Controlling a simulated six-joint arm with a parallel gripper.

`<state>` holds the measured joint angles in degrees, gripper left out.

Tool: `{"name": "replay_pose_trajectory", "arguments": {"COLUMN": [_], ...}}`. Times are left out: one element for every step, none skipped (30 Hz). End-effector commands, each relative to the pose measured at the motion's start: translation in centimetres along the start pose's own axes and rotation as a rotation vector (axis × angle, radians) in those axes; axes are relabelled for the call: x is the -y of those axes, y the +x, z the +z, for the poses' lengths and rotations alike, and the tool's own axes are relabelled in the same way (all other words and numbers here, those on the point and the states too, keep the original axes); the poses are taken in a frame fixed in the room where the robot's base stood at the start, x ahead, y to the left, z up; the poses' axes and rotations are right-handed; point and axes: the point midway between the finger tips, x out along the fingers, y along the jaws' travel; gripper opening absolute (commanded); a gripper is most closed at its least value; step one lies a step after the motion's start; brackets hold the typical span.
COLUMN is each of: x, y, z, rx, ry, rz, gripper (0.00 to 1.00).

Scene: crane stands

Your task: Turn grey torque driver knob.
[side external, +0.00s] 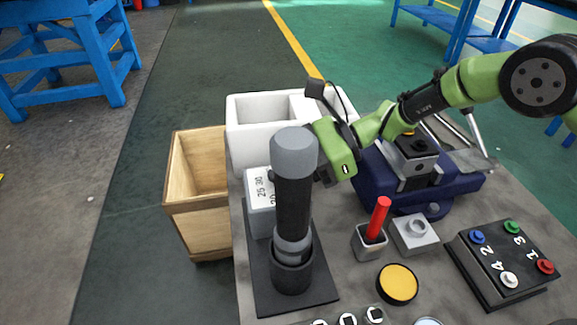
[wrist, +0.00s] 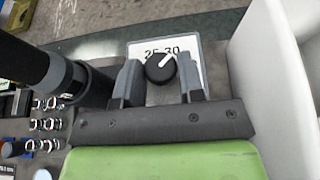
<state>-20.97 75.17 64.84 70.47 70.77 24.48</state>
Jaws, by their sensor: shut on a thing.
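The torque driver (side external: 294,200) stands upright in a black holder, with a dark body and a grey cap. It shows at the left of the wrist view (wrist: 25,62). Beside it is a light box (side external: 258,190) with a dial face marked 25 and 30 (wrist: 142,50). The dial's dark round knob (wrist: 160,68) has a white pointer aimed up and right in the wrist view. My gripper (wrist: 160,82) is at the dial, its fingers on either side of the knob and shut on it. In the side view the driver hides the knob and fingertips.
A red stick in a cup (side external: 369,242), a grey block (side external: 414,235), a yellow disc (side external: 397,285) and a button box (side external: 500,268) stand right of the driver.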

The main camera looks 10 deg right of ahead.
Motion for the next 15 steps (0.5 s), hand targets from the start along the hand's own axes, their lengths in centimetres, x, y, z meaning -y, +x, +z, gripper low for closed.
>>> {"name": "replay_pose_trajectory", "arguments": {"x": [0.16, 0.18, 0.19, 0.22, 0.23, 0.28, 0.31, 0.33, 0.36, 0.31, 0.31, 0.33, 0.34, 0.34, 0.35], "y": [0.09, 0.11, 0.13, 0.13, 0.15, 0.16, 0.17, 0.19, 0.19, 0.18, 0.18, 0.17, 0.17, 0.17, 0.17], "z": [0.15, 0.18, 0.16, 0.18, 0.16, 0.2, 0.18, 0.2, 0.25, 0.28, 0.31, 0.33, 0.35, 0.36, 0.38], "rx": [0.006, 0.006, 0.007, 0.007, 0.007, 0.008, 0.007, 0.009, 0.01, 0.009, 0.01, 0.01, 0.01, 0.01, 0.011], "ry": [-0.016, -0.024, -0.031, -0.039, -0.044, -0.052, -0.057, -0.062, -0.066, -0.063, -0.063, -0.063, -0.064, -0.064, -0.064], "rz": [0.027, 0.045, 0.067, 0.083, 0.098, 0.116, 0.129, 0.141, 0.151, 0.149, 0.148, 0.147, 0.146, 0.146, 0.145], "gripper": [0.12, 0.12, 0.12, 0.12, 0.12, 0.12, 0.12, 0.12, 0.12, 0.12, 0.12, 0.12, 0.12, 0.12, 0.12]}}
